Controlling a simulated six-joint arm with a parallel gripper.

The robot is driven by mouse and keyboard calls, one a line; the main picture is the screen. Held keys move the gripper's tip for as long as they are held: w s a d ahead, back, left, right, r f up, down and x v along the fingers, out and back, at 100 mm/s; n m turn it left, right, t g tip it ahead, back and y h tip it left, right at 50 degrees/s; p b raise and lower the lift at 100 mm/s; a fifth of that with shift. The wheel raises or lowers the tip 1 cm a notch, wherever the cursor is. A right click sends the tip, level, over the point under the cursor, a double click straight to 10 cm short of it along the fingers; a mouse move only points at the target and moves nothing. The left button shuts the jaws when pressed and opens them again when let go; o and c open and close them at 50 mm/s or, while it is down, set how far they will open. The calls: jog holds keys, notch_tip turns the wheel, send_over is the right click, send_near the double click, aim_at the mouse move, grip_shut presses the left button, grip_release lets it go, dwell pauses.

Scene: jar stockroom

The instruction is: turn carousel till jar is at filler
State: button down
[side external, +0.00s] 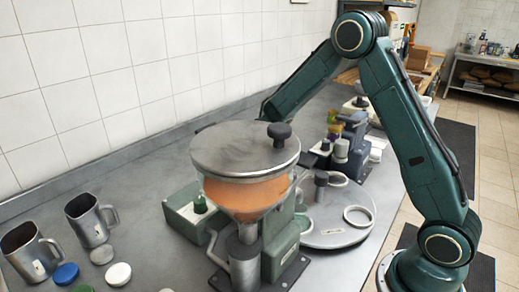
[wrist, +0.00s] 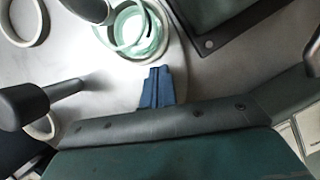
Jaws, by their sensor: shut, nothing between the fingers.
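The carousel (side external: 318,236) is a round grey disc with upright ring holders, right of the filler in the side view; its bare top shows in the wrist view (wrist: 68,48). The filler (side external: 246,195) has a lidded hopper of orange contents on a green stand.
A dark knobbed post (side external: 321,184) stands on the carousel. Metal jugs (side external: 90,220) and several lids (side external: 118,274) occupy the left bench. A green control box (side external: 192,212) stands behind the filler. Containers and machines crowd the bench beyond the carousel.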

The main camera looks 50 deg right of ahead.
jog(key=shift+w, duration=0.15)
jog(key=shift+w+d, duration=0.2)
jog(key=shift+w, duration=0.6)
jog(key=shift+w+d+r, duration=0.2)
jog(key=shift+w, duration=0.45)
jog(key=shift+w+d+r, duration=0.15)
jog(key=shift+w, duration=0.45)
jog(key=a+v, duration=0.1)
jog(key=v, duration=0.8)
jog(key=shift+d, duration=0.3)
jog(key=shift+r, duration=0.15)
